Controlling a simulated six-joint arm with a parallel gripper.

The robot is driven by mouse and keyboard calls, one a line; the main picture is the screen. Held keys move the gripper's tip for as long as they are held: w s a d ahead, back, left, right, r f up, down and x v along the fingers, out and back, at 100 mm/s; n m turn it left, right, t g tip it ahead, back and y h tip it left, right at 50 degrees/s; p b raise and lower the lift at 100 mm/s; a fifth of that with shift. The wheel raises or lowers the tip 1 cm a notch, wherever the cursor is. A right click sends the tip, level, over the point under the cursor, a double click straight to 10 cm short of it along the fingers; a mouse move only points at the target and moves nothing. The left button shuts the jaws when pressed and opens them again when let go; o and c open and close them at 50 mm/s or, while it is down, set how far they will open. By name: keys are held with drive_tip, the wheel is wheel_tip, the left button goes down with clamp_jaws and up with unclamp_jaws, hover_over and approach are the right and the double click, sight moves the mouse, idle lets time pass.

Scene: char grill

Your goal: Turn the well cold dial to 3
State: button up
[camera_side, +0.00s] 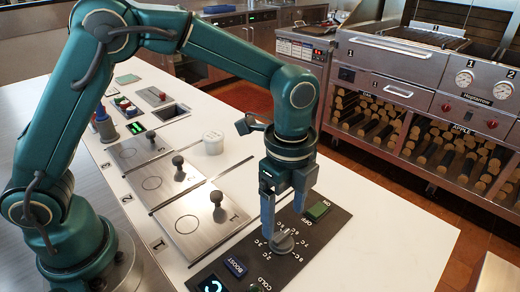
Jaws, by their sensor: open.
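The round grey dial (283,243) sits on a dark control panel (318,241), inside a ring of white markings such as 2C and 8C. Its pointer setting is too small to read. The word COLD is printed nearer the front of this panel. My gripper (283,222) points down at the dial with its two teal fingers apart. The fingertips are close above or beside the dial's back edge. I cannot tell whether they touch it.
White counter (385,240) is clear at right.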

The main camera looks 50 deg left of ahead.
sight(282, 235)
drive_tip(key=shift+s+f, duration=0.1)
drive_tip(key=shift+f, duration=2.5)
clamp_jaws()
